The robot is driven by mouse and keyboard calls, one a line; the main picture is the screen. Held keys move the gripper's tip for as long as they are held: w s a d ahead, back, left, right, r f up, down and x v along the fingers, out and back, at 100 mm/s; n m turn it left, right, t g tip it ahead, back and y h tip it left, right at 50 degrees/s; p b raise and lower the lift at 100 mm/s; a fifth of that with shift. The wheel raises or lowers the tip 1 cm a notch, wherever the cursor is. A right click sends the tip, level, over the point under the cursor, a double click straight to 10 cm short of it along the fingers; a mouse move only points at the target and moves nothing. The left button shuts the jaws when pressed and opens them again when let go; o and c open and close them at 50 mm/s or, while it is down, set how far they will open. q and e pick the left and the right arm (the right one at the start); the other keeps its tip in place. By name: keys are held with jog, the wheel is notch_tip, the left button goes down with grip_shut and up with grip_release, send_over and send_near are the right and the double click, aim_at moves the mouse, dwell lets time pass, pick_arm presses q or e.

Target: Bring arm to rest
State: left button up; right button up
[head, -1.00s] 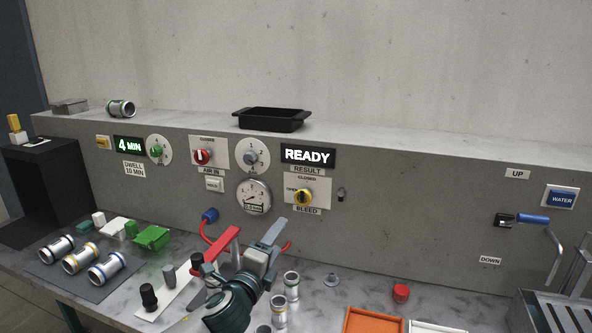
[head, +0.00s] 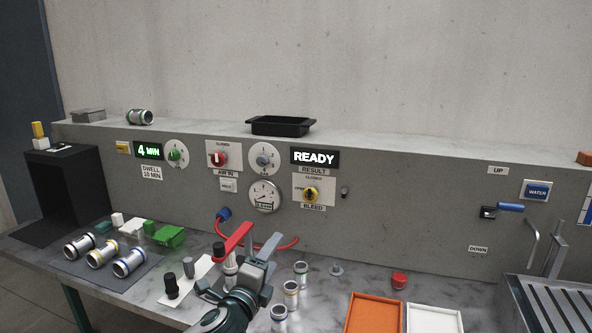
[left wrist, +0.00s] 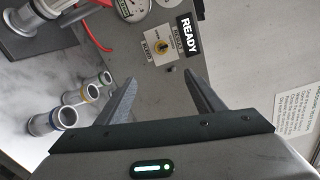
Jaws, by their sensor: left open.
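My left gripper (head: 254,266) is in the lower middle of the head view, above the marble bench top. Its jaws are open and nothing is between them. In the left wrist view its two fingers (left wrist: 160,100) stand apart, with the grey panel behind them. Silver castings with coloured bands (head: 291,294) stand on the bench just right of the gripper in the head view. They also show in the left wrist view (left wrist: 73,97), to the left of the fingers. A red lever (head: 236,238) is behind the gripper. My right gripper is not in view.
Three castings lie on a dark mat (head: 150,262) at left, near a green container (head: 169,236). An orange tray (head: 376,313) and a white tray (head: 433,318) are at the front right. A sink grate (head: 560,300) is at far right. The panel (head: 410,210) reads READY.

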pick_arm(q)
jog(key=s+a+f+n+g+y, duration=0.2)
jog(key=s+a+f+n+g, duration=0.15)
jog(key=s+f+n, duration=0.55)
jog(key=s+a+f+n+g+y, duration=0.2)
jog(key=s+a+f+n+g, duration=0.15)
jog(key=s+f, duration=0.9)
jog(key=s+a+f+n+g, duration=0.2)
jog(key=s+a+f+n, duration=0.15)
jog(key=s, duration=0.55)
jog(key=s+a+f+n+g+y, duration=0.1)
jog(key=s+a+f+n+g, duration=0.25)
jog(key=s, duration=0.55)
jog(key=s+a+f+n+g, duration=0.1)
jog(key=s+a+f+n, duration=0.3)
jog(key=s, duration=0.5)
notch_tip(320, 180, down, 30)
jog(key=s+d+m+g, duration=0.1)
jog(key=d+m+g, duration=0.1)
jog(key=s+a+f, duration=0.2)
jog(key=s+f, duration=0.6)
jog(key=s, duration=0.1)
jog(key=s+a+f, duration=0.1)
jog(key=s+f, duration=0.7)
jog(key=shift+s+a+f+g+y, duration=0.15)
jog(key=shift+s+a+g+y, duration=0.15)
jog(key=shift+s+a+g, duration=0.1)
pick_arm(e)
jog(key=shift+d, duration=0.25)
